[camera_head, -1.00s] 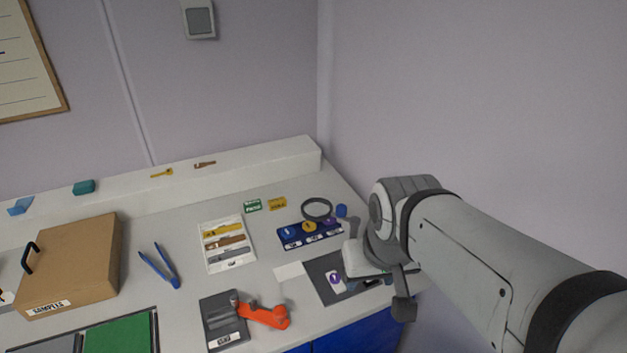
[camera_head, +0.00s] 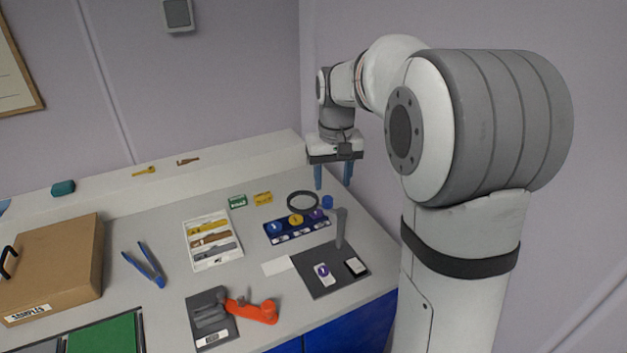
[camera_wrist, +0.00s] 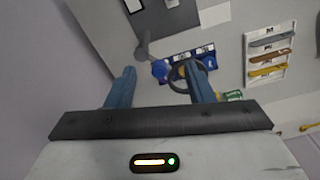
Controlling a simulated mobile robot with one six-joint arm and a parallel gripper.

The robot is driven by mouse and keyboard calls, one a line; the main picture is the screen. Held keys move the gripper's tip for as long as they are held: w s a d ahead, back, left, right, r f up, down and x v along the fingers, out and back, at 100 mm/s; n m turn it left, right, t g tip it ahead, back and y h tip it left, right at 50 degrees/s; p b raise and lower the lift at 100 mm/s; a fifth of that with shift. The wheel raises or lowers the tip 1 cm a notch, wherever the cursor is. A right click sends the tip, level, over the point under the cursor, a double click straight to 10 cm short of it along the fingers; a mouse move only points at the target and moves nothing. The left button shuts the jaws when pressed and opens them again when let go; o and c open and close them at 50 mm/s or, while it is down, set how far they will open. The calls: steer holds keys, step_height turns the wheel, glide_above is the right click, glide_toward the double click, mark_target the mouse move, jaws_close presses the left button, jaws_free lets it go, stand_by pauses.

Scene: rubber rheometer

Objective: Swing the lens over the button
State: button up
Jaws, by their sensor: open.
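I cannot tell which button is meant.
A grey post (camera_head: 340,228) rises right of the panel by a dark mat (camera_head: 310,286). A white tool tray (camera_head: 190,245), blue tweezers (camera_head: 150,268), an orange tool (camera_head: 255,311) and a cardboard box (camera_head: 60,265) lie left. The wall is close on the right.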

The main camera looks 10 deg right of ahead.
glide_above(328, 198)
step_height(328, 198, down, 3)
steer(key=shift+f+g, duration=0.1)
steer(key=shift+g, duration=0.2)
step_height(328, 198, down, 8)
steer(key=shift+r, duration=0.25)
steer(key=shift+c, duration=0.2)
jaws_close()
